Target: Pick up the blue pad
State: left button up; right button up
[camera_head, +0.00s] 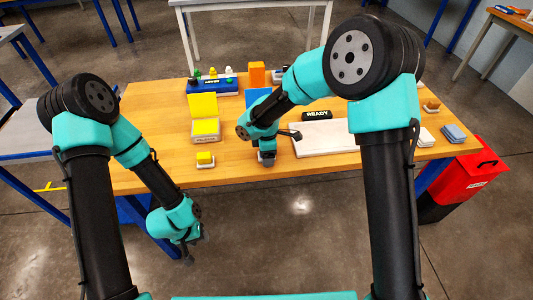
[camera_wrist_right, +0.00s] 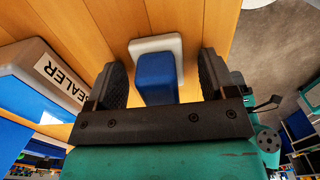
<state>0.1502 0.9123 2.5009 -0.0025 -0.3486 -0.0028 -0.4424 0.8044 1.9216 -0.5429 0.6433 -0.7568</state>
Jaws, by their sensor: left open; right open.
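The blue pad (camera_wrist_right: 156,82) sits on a pale grey base (camera_wrist_right: 150,44) on the wooden table in the right wrist view. My right gripper (camera_wrist_right: 162,74) is open, with one dark finger on each side of the pad. Gaps show between the pad and both fingers. In the head view my right gripper (camera_head: 267,158) is low at the table's front part and largely hides the pad. My left gripper (camera_head: 189,244) hangs empty and open in front of the table edge, away from the pad.
A box marked SEALER (camera_wrist_right: 40,78) stands beside my right gripper. A yellow pad (camera_head: 204,158) and an open yellow-lidded box (camera_head: 205,131) are to the left. A white board (camera_head: 325,137) lies to the right. A red bin (camera_head: 462,185) stands beyond the table's right edge.

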jog(key=shift+c, duration=0.4)
jog(key=c, duration=0.9)
jog(key=shift+r, duration=0.15)
jog(key=shift+c, duration=0.2)
jog(key=shift+r, duration=1.35)
jog(key=shift+s+r, duration=0.1)
jog(key=shift+r, duration=0.25)
jog(key=s+r, duration=0.1)
jog(key=s, duration=1.4)
jog(key=shift+s+a+r, duration=0.15)
jog(key=shift+s+a, duration=0.15)
jog(key=shift+s, duration=0.1)
